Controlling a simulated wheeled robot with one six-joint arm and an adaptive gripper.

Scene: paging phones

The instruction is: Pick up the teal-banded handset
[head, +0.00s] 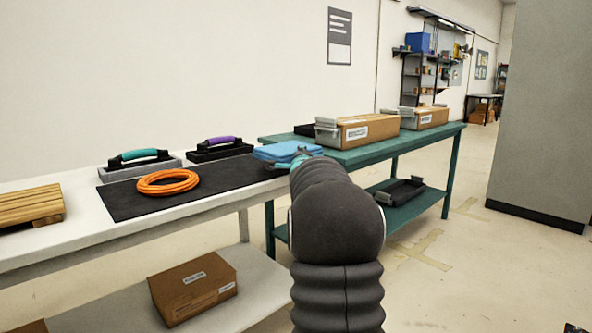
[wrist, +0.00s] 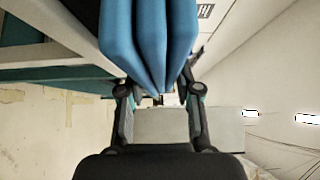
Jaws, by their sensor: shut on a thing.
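The teal-banded handset (head: 139,156) rests on its grey cradle on the white table, toward the back left in the head view. My gripper (wrist: 160,97) is well to the right of it. My gripper is shut on a blue folded cloth (wrist: 148,40), whose layers fill the space between the fingers in the wrist view. In the head view the blue cloth (head: 283,149) shows at the white table's right end, beyond my arm, which partly hides the gripper. The handset is not seen in the wrist view.
A purple-banded handset (head: 219,141) sits on a dark cradle beside the teal one. An orange cable coil (head: 168,182) lies on the black mat (head: 125,203) in front. A wooden pallet (head: 30,205) is at left. A green table (head: 380,151) carries cardboard boxes (head: 368,130).

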